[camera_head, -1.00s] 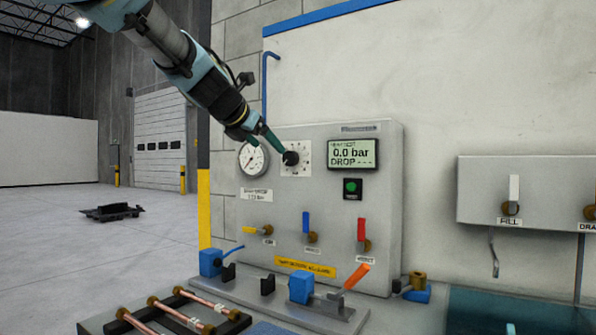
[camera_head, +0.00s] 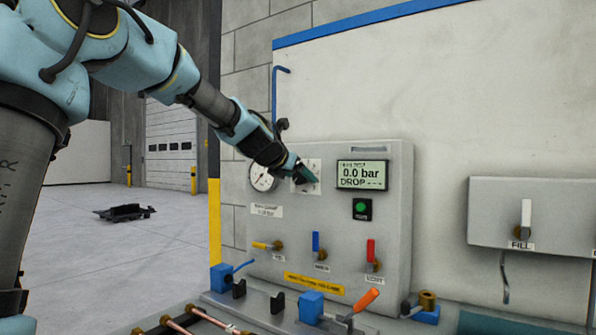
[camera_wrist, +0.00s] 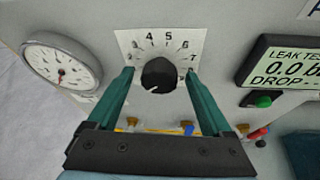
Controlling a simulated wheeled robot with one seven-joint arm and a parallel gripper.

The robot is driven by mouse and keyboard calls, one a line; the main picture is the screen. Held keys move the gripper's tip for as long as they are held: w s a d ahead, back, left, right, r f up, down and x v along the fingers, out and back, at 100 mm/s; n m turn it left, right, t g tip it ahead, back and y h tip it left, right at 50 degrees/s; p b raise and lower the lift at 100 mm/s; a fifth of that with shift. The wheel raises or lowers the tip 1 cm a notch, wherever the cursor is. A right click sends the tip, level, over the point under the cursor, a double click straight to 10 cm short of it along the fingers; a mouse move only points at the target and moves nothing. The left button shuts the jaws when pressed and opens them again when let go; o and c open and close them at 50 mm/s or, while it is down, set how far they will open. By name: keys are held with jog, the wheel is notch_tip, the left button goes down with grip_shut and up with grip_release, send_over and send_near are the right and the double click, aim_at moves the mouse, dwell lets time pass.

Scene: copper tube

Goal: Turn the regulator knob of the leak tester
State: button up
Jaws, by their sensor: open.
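The leak tester (camera_head: 330,225) is a grey panel box against the wall. Its black regulator knob (camera_wrist: 159,75) sits on a white numbered dial plate (camera_wrist: 185,47) in the wrist view, with its white mark pointing to the lower left. My gripper (camera_wrist: 159,75) is open, with one green finger on each side of the knob. I cannot tell whether the fingers touch it. In the head view my gripper (camera_head: 308,178) covers the knob and part of the dial plate. The display (camera_head: 362,174) reads 0.0 bar and DROP with dashes.
A round gauge (camera_head: 263,177) is left of the dial and a green button (camera_head: 362,207) is below the display. Yellow, blue (camera_head: 316,242) and red (camera_head: 371,250) valve levers sit lower on the panel. Copper tubes (camera_head: 180,327) and a clamp with an orange handle (camera_head: 366,300) are in front.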

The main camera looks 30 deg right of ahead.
grip_shut()
dwell(0.8)
